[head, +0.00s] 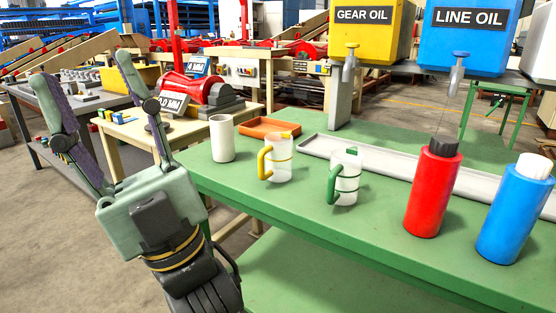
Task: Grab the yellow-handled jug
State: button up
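The yellow-handled jug (279,160) stands upright on the green table (296,221). It is clear with yellow bands, and its yellow handle faces left. My gripper (85,70) is at the left of the head view, with its two fingers pointing up and spread wide apart. It is open with nothing between the fingers. It is to the left of the jug and apart from it. A similar clear jug with a green handle (332,186) stands to the right of the yellow-handled one.
A white cylinder (222,139) stands left of the jug, and an orange tray (263,126) lies behind it. A long pale tray (398,166) runs along the back. Red (430,195) and blue (512,219) bottles stand at right. The table's front left is clear.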

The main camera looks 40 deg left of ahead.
aim_at(277, 151)
jog(key=u, duration=1.35)
jog(key=i+j+u, duration=0.15)
jog(key=j, duration=0.2)
jog(key=i+j+u, duration=0.15)
jog(key=j, duration=0.2)
